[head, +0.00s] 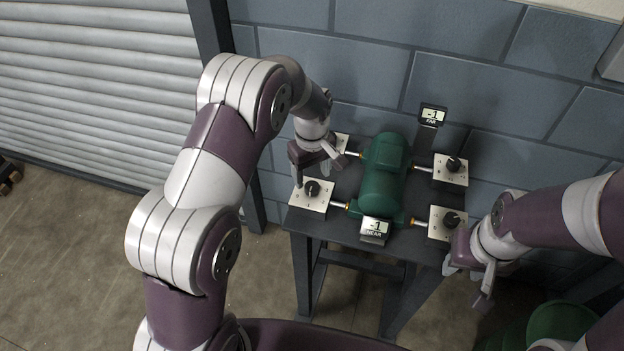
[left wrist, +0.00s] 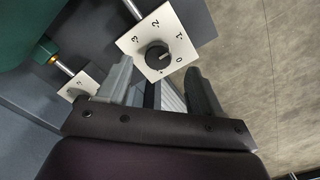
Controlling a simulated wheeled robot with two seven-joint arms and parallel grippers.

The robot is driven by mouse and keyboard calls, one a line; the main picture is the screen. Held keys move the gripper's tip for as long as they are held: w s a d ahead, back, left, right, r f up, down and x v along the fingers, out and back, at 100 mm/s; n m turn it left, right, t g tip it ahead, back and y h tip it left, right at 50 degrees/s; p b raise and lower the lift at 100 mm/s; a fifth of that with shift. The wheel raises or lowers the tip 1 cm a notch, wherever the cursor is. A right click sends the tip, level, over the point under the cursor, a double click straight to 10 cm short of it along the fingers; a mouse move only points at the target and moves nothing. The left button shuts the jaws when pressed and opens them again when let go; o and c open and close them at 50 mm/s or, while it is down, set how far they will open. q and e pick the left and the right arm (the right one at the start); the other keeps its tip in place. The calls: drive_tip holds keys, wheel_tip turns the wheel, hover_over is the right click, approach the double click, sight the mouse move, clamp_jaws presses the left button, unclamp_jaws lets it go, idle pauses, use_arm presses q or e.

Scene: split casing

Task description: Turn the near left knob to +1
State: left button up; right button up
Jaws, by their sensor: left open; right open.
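The near left knob (head: 312,187) is a black dial on a cream plate at the left of the green casing (head: 383,180). In the left wrist view the knob (left wrist: 158,57) shows marks including -3, -2, -1 and 0, and its light pointer line faces roughly the -1 side. The near display (head: 375,228) reads -1. My left gripper (head: 318,174) is open just above and behind this knob, which appears between its fingers in the wrist view; I see no contact. My right gripper (head: 468,283) is open and empty, beside and below the near right knob (head: 451,218).
The far left plate (head: 343,143) is partly hidden behind my left gripper. The far right knob (head: 453,165) sits at the right, and the far display (head: 432,115) reads -1. All stand on a dark table (head: 340,236) against a block wall. A green bin (head: 560,322) is at lower right.

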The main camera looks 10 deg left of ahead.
sight(312, 186)
use_arm(q)
drive_tip(key=f, duration=0.4)
drive_tip(key=shift+w+a+f, duration=0.1)
drive_tip(key=shift+w+f, duration=0.25)
drive_tip(key=shift+f, duration=0.05)
drive_tip(key=shift+s+r, duration=0.1)
drive_tip(key=shift+s, duration=0.1)
drive_tip(key=shift+c, duration=0.9)
drive_tip(key=c, duration=0.9)
use_arm(e)
drive_tip(key=shift+w+r, duration=0.2)
drive_tip(key=shift+r, duration=0.15)
